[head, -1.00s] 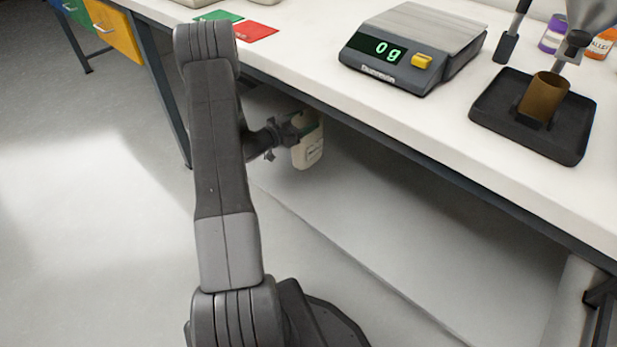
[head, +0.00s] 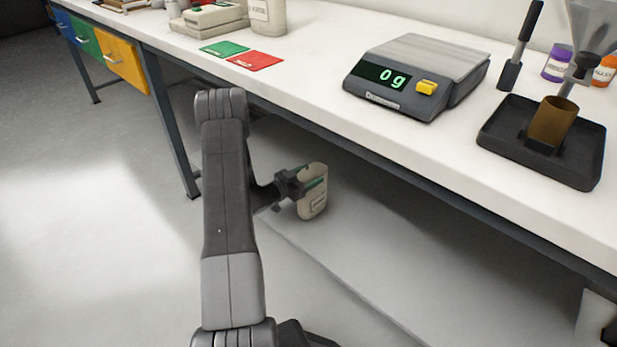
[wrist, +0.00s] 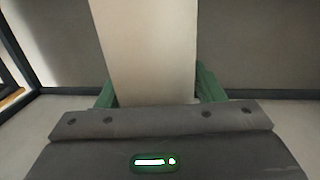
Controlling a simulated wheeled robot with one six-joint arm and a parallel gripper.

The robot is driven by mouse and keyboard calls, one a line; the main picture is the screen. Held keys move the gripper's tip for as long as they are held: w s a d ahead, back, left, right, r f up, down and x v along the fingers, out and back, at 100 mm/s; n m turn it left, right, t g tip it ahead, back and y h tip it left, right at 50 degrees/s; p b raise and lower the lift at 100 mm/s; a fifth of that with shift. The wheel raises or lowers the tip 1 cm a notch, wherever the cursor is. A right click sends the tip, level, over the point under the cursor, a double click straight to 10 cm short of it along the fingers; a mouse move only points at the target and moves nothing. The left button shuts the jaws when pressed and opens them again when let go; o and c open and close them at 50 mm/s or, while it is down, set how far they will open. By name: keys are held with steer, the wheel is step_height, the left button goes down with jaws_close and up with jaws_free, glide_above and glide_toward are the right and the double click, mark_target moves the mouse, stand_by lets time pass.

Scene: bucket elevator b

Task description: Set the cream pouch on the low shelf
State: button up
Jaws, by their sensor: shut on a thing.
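The cream pouch (head: 313,203) is upright in my gripper (head: 303,184), under the bench at the low shelf (head: 370,245). In the wrist view the cream pouch (wrist: 148,50) stands between the green fingers of my gripper (wrist: 153,90), which are shut on it. The shelf is pale grey and bare in the part that shows.
The white bench top (head: 320,85) overhangs the shelf, with a dark front rail and a leg (head: 172,125) to the left. On it are a scale (head: 415,75) reading 0 g, green and red cards, and a black tray (head: 500,150) with a brown cup. Most of the shelf is clear.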

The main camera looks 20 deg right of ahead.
steer(key=shift+f, duration=0.15)
steer(key=o, duration=1.4)
steer(key=shift+c, duration=0.2)
steer(key=shift+a+r, duration=0.15)
steer(key=shift+r, duration=0.1)
steer(key=p+v, duration=0.2)
steer(key=v, duration=0.9)
steer(key=shift+a, duration=0.35)
steer(key=shift+d+f, duration=0.1)
steer(key=shift+f, duration=0.05)
